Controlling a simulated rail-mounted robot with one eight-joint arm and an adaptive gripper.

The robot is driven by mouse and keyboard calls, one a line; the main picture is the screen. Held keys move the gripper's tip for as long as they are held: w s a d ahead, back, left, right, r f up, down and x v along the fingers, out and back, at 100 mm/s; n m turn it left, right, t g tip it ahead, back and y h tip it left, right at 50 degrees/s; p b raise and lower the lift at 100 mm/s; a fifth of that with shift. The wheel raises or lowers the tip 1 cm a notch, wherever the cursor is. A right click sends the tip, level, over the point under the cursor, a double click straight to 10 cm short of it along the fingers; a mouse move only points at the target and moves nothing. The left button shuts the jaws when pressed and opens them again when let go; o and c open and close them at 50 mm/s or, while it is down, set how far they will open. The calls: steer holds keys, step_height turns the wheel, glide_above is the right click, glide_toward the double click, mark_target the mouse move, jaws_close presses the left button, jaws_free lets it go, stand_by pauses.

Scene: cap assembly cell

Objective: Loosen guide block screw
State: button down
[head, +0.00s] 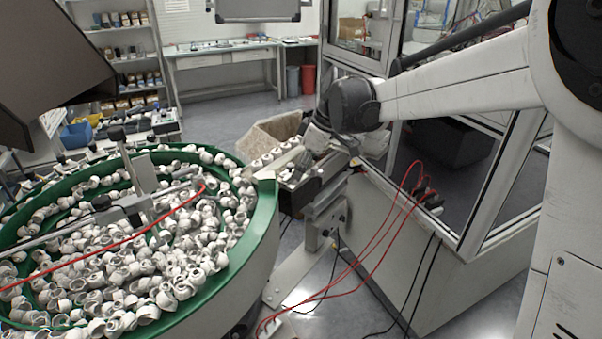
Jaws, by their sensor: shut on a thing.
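My gripper (308,158) reaches down from the right to the metal guide track (316,190) at the rim of the bowl feeder. It is shut on a small part there. The fingertips are small and dark against the track, so I cannot make out the part's shape. The guide block and its screw cannot be told apart from the metalwork around my gripper. White caps (268,158) sit in a row along the track beside my gripper.
A green-rimmed bowl feeder (264,215) full of white caps fills the left. A glazed machine cabinet (440,270) stands close on the right. Red cables (375,245) hang across its front. A beige bin (262,135) is behind the track. A workbench (225,58) stands at the back.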

steer(key=shift+w+n+g+b, duration=0.1)
steer(key=shift+n+g+b, duration=0.3)
steer(key=shift+n, duration=0.7)
steer(key=c, duration=1.6)
jaws_free()
steer(key=shift+c, duration=0.2)
steer(key=shift+r, duration=0.1)
steer(key=v, duration=1.1)
steer(key=shift+d+r, duration=0.35)
